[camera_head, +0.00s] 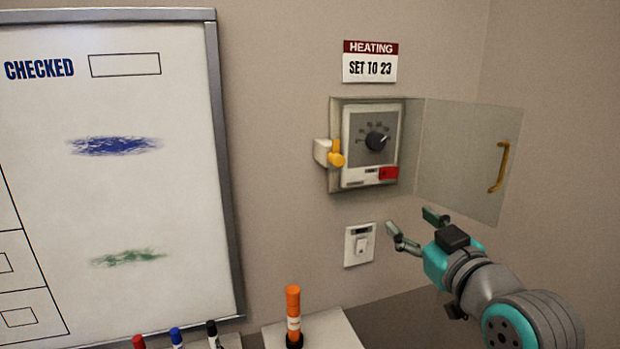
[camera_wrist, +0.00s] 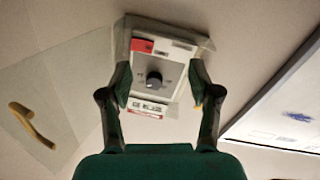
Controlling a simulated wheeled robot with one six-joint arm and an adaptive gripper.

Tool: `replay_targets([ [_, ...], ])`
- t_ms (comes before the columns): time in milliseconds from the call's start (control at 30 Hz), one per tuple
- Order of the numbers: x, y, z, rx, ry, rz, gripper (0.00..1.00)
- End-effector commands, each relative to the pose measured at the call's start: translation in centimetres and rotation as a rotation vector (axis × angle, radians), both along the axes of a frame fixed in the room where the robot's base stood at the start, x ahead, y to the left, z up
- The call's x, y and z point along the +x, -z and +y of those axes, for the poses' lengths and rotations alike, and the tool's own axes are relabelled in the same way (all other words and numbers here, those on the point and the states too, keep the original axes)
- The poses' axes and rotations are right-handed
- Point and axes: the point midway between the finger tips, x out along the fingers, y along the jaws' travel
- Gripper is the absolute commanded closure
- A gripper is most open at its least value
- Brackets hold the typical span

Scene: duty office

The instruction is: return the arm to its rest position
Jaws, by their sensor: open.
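My gripper (camera_head: 413,230) is open and empty. In the head view it is in front of the wall, below the open thermostat cover and to the right of the light switch. My arm reaches in from the lower right. In the wrist view my two fingers (camera_wrist: 160,92) stand apart, with the thermostat box (camera_wrist: 180,84) seen between them, upside down. Nothing is between the fingertips. The box also shows in the head view (camera_head: 357,143), with a black dial (camera_head: 376,141) and a red label (camera_head: 389,173).
The clear cover (camera_head: 465,150) with a yellow handle (camera_head: 499,166) stands open to the right, close above my gripper. A yellow latch (camera_head: 335,153) is at the box's left. A light switch (camera_head: 360,244), an orange marker-like object (camera_head: 293,315) and a whiteboard (camera_head: 110,220) are to the left.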

Motion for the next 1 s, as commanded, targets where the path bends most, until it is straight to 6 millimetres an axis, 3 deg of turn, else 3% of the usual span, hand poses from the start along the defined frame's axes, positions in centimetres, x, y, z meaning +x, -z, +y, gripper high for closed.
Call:
replay_targets([
  [100,-0.3,4.0,-0.1,0.037,0.018,0.026,0.38],
  [467,-2.9,14.2,-0.5,0.128,0.076,0.078,0.38],
  [767,-7.0,21.9,-0.6,0.182,0.127,0.121,0.38],
  [1000,-11.2,27.2,-0.8,0.213,0.167,0.150,0.38],
])
